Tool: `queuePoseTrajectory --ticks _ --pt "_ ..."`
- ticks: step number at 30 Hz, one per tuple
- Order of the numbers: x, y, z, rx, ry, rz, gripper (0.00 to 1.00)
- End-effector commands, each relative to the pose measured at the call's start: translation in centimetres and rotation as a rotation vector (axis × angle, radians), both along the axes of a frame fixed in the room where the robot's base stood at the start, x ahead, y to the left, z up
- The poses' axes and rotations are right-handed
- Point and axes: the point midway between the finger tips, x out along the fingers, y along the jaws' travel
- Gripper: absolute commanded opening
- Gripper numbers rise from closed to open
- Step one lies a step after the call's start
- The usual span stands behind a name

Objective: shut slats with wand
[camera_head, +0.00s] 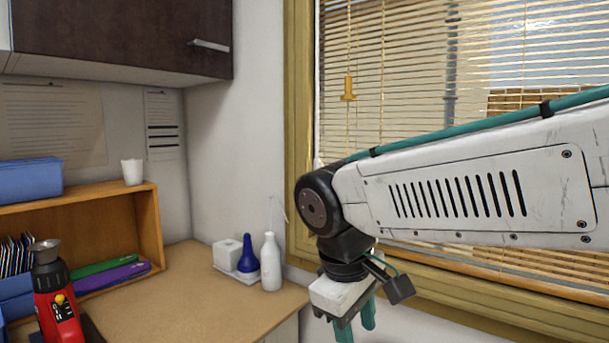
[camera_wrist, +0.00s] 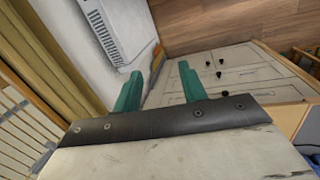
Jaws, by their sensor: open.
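The window blind's slats (camera_head: 400,70) fill the upper right of the head view, with light and a view outside showing between them. A yellow cord pull (camera_head: 348,88) hangs in front of the slats at the left. I cannot clearly make out a wand; my arm covers the lower part of the blind. My gripper (camera_head: 355,318) points down below the window sill, apart from the blind. Its green fingers are parted and empty, as the wrist view (camera_wrist: 159,85) also shows. In the wrist view the slats (camera_wrist: 18,135) are at the left edge.
The wooden window frame (camera_head: 298,130) stands left of the blind. A white vented unit (camera_wrist: 105,35) and cabinet (camera_wrist: 235,75) show below.

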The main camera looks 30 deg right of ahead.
Motion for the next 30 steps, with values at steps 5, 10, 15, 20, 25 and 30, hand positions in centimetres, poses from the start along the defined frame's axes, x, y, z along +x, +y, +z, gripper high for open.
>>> queuePoseTrajectory --ticks 5,10,15,20,25,30 --pt "7.2 -4.6 4.1 -0.286 0.240 0.283 0.42" --pt "15.4 -7.7 7.8 -0.548 0.505 0.511 0.42" --pt "23.7 -8.9 10.6 -0.773 0.780 0.668 0.42" --pt "29.1 -8.9 13.6 -0.929 1.009 0.738 0.42" --pt "31.6 -8.6 16.2 -1.011 1.162 0.752 0.42" --pt "31.6 -10.0 16.7 -1.022 1.193 0.750 0.42"
